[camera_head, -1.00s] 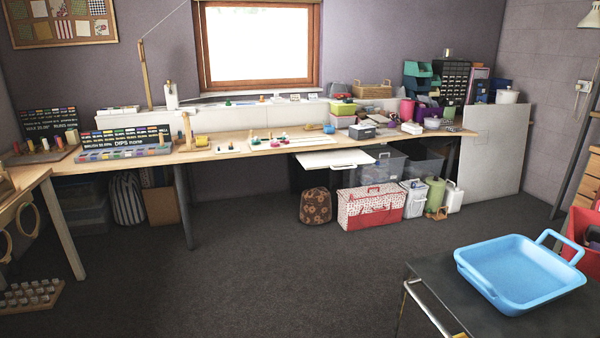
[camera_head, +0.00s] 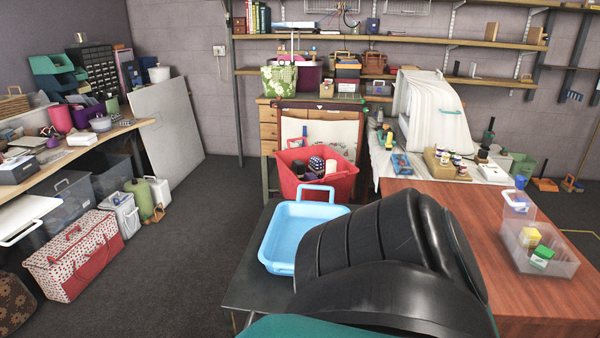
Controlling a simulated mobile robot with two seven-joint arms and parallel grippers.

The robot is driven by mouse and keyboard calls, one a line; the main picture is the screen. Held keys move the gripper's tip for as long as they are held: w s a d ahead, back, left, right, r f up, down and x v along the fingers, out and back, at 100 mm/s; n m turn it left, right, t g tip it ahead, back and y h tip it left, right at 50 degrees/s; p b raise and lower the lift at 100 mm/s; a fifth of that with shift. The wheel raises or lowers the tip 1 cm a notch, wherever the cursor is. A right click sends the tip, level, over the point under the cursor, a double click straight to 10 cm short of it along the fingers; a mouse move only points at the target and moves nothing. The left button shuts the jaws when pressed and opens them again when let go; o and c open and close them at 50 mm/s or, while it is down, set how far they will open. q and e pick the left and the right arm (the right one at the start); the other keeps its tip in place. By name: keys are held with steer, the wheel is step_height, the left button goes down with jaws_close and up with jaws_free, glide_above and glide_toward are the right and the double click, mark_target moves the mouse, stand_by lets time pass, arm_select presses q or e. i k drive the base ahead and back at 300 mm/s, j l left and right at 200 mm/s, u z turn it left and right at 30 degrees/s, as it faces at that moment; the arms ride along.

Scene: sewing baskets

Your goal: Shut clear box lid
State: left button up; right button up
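A clear box (camera_head: 543,266) stands on the reddish wooden table at the right. Its clear lid (camera_head: 517,206) stands raised at the back left of the box, so the box is open. A yellow item (camera_head: 529,238) and a green item (camera_head: 542,257) lie inside. Neither of my grippers shows in the head view, and nothing is seen touching the box or lid.
The wooden table (camera_head: 440,203) is bare left of the box.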

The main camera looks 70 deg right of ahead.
mark_target(504, 192)
steer(key=i+z, duration=0.1)
steer(key=z, duration=2.95)
